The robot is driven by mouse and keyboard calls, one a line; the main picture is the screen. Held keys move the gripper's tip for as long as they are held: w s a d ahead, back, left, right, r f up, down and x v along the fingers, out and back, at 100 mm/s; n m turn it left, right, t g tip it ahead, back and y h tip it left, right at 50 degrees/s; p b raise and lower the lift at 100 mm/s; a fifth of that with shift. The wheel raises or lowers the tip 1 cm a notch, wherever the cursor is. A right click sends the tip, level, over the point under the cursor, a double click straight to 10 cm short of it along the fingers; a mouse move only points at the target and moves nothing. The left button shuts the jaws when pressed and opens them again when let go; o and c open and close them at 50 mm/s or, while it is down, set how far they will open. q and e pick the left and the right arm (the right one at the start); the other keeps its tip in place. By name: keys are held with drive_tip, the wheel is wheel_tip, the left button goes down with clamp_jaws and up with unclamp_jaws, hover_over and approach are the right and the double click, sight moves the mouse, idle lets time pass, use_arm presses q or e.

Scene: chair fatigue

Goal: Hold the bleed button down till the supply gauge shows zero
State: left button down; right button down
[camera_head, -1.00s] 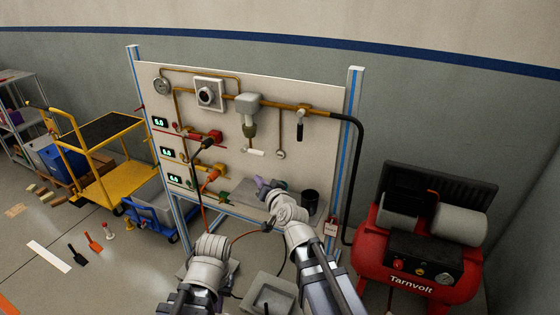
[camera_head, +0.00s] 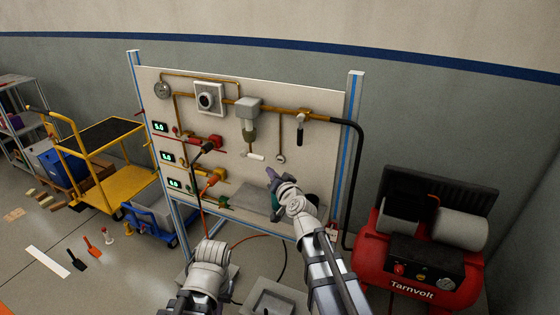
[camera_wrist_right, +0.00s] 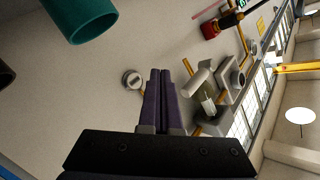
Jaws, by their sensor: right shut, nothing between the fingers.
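My right gripper (camera_head: 270,174) has purple fingers, pressed together and empty, in front of the lower right of the panel (camera_head: 325,125). The fingertips also show in the right wrist view (camera_wrist_right: 160,72). A small round fitting (camera_head: 280,158) hangs at the end of a thin yellow pipe, just above the fingertips; in the right wrist view it (camera_wrist_right: 132,79) is left of them, apart. I cannot tell for sure whether it is the bleed button. A round gauge (camera_head: 162,90) sits at the panel's top left; its reading is too small to tell. The left gripper is hidden beyond its wrist.
A filter bowl unit (camera_head: 248,108) and a lever valve (camera_head: 301,122) sit on the pipe. A teal cup (camera_wrist_right: 80,15) is near the right gripper. The red compressor (camera_head: 420,265) stands right; a yellow cart (camera_head: 110,190) stands left.

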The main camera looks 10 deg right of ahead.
sight(280, 159)
drive_tip(key=shift+w+d, duration=0.7)
drive_tip(key=shift+w, duration=0.2)
drive_tip(key=shift+w+d, duration=0.65)
drive_tip(key=shift+w, duration=0.25)
drive_tip(key=shift+w+d, duration=0.1)
idle(0.8)
drive_tip(key=shift+w+d, duration=0.15)
drive_tip(key=shift+w, duration=0.1)
drive_tip(key=shift+w+d, duration=0.25)
idle(4.8)
